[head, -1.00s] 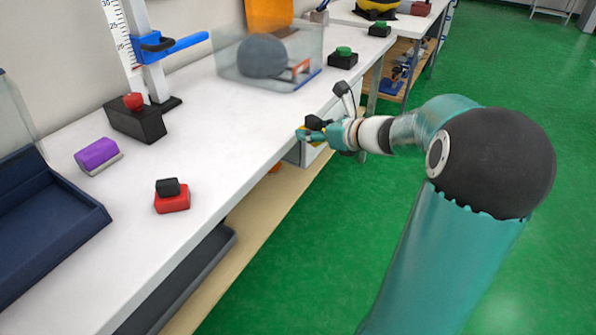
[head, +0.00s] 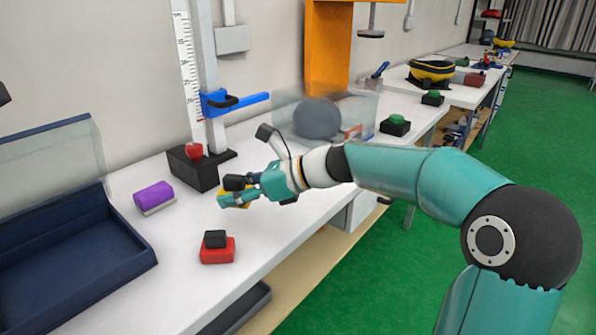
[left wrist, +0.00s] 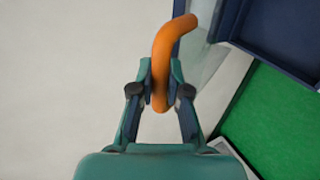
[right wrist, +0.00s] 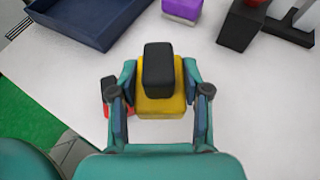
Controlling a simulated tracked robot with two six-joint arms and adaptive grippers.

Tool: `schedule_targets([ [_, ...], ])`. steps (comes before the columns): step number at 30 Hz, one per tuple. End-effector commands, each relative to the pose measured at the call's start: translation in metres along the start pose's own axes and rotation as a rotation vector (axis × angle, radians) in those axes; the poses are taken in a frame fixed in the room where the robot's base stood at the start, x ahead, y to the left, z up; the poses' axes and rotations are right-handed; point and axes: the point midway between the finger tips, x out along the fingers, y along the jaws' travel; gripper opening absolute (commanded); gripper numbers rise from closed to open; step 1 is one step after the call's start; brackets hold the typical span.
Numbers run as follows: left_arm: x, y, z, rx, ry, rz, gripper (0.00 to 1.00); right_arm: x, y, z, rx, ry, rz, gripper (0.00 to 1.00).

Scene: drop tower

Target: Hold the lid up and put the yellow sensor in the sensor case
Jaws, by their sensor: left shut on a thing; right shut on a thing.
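The yellow sensor (right wrist: 160,105) with a black top is held between the fingers of my right gripper (right wrist: 160,97). In the head view this gripper (head: 236,194) is above the white table, right of the purple block. The sensor case (head: 75,265) is a navy tray at the left, and its inside looks empty where I see it. Its clear lid (head: 50,165) stands raised at the back. In the left wrist view my left gripper (left wrist: 160,95) is shut on an orange bent handle (left wrist: 163,55) beside a clear panel. The left gripper is outside the head view.
A red sensor (head: 217,250) with a black top sits on the table right of the case. A purple block (head: 153,196) and a black box with a red button (head: 194,165) stand behind. A post with a blue clamp (head: 232,102) rises at the back.

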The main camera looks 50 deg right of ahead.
Motion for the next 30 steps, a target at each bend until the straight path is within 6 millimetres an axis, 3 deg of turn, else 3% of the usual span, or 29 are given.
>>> schedule_targets([
  [1,-0.001,0.002,-0.001,-0.002,0.0,0.004,0.0,0.019,0.021,0.005,-0.039,0.0,0.095,0.08],
  [6,-0.001,0.002,-0.001,-0.002,0.0,0.004,0.0,0.062,0.092,0.022,-0.167,0.0,0.398,0.08],
  [12,-0.001,0.001,-0.001,-0.002,0.0,0.003,0.0,0.086,0.17,0.038,-0.302,0.003,0.719,0.08],
  [15,-0.001,0.001,-0.001,-0.002,0.0,0.003,0.0,0.091,0.197,0.04,-0.353,0.004,0.84,0.08],
  [21,-0.001,0.001,-0.001,-0.002,0.0,0.003,0.0,0.095,0.222,0.039,-0.407,0.004,0.973,0.08],
  [30,-0.001,0.001,-0.001,-0.002,0.0,0.003,0.0,0.109,0.216,0.041,-0.412,0.004,0.984,0.08],
])
